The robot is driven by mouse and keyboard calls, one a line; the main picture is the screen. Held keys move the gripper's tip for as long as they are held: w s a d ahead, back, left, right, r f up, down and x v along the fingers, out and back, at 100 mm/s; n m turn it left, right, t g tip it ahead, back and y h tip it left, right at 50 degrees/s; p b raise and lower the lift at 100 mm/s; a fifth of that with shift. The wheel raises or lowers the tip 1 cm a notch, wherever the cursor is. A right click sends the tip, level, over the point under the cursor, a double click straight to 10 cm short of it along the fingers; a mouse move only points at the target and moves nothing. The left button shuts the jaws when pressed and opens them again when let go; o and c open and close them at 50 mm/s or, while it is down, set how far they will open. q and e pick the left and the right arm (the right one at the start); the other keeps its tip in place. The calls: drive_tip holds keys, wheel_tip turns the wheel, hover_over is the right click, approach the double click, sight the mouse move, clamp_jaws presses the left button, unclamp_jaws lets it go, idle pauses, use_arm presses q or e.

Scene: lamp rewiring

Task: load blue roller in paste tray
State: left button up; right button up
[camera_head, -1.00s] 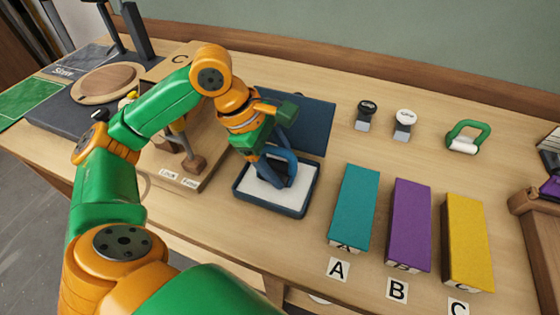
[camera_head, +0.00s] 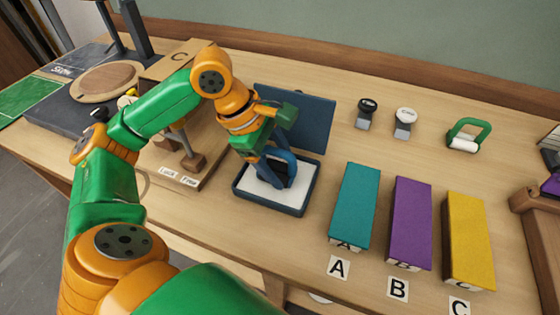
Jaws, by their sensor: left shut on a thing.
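The paste tray (camera_head: 298,207) is a dark blue open box with white paste inside and a raised blue lid (camera_head: 308,118) behind it. My left gripper (camera_head: 272,172) reaches down over the tray and is shut on the blue roller (camera_head: 291,160). The roller's curved blue handle shows beside the fingers. Its lower end is down in the tray, partly hidden by the gripper, so I cannot tell exactly how it touches the white paste. My right gripper is not in view.
Teal (camera_head: 355,205), purple (camera_head: 411,220) and yellow (camera_head: 468,240) blocks stand right of the tray, behind labels A, B and C. A wooden lamp board (camera_head: 190,178) lies left of the tray.

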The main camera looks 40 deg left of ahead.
sight(289, 152)
use_arm(q)
drive_tip(key=shift+s+f+p, duration=0.1)
drive_tip(key=shift+p, duration=0.35)
idle(1.3)
wheel_tip(289, 152, up, 7)
drive_tip(key=p, duration=0.9)
drive_tip(key=shift+p, duration=0.4)
